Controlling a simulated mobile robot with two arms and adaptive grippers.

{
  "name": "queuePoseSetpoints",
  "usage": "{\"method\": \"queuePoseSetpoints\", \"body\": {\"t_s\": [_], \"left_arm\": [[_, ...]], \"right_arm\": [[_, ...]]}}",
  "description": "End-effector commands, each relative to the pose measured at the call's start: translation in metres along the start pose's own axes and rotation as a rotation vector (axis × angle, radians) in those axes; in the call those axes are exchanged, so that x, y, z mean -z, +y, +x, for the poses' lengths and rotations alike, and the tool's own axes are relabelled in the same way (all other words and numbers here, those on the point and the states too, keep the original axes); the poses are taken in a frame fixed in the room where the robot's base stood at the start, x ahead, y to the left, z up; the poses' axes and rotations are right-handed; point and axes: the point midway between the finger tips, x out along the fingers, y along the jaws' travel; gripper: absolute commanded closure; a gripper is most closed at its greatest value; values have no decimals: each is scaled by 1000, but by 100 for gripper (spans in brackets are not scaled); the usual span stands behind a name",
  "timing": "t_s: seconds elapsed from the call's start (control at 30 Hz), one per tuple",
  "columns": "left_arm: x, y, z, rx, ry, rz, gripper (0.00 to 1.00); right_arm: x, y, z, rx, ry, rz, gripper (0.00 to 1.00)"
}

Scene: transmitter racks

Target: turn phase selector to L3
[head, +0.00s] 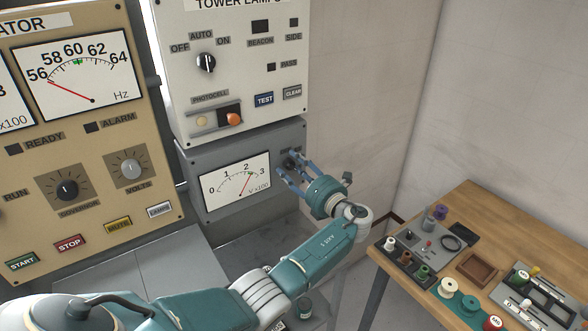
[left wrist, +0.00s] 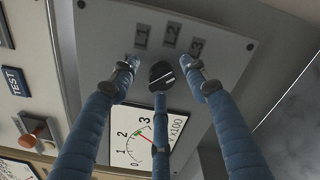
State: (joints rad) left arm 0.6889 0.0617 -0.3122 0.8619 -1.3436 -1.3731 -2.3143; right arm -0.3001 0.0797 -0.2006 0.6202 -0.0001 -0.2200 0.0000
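The phase selector is a small dark knob (left wrist: 161,74) on the grey meter panel (head: 203,156), below the labels L1 (left wrist: 142,36), L2 (left wrist: 170,35) and L3 (left wrist: 197,46). The gripper looks open. My right gripper is out of view.
A voltage meter (head: 234,180) sits left of the knob. Above is the white tower lamps panel (head: 265,60) with an orange photocell knob (head: 233,118). The tan generator panel (head: 100,150) is at left. A wooden table (head: 480,215) with spools and small parts stands at right.

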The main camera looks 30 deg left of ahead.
Motion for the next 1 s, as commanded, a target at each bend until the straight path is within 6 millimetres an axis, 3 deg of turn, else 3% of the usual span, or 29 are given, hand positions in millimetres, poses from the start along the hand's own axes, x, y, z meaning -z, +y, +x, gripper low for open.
{"method": "queuePoseSetpoints", "body": {"t_s": [0.27, 0.37, 0.73, 1.0], "left_arm": [[2, -2, -6, 4, 2, 1, 54], [1, -3, -18, 6, 1, 1, 54], [1, -2, -94, 6, 2, -1, 54], [1, -1, -118, 2, 3, 1, 54]], "right_arm": [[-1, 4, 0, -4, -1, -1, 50], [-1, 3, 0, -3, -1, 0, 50], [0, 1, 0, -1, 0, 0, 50], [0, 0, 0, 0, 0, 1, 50]]}}
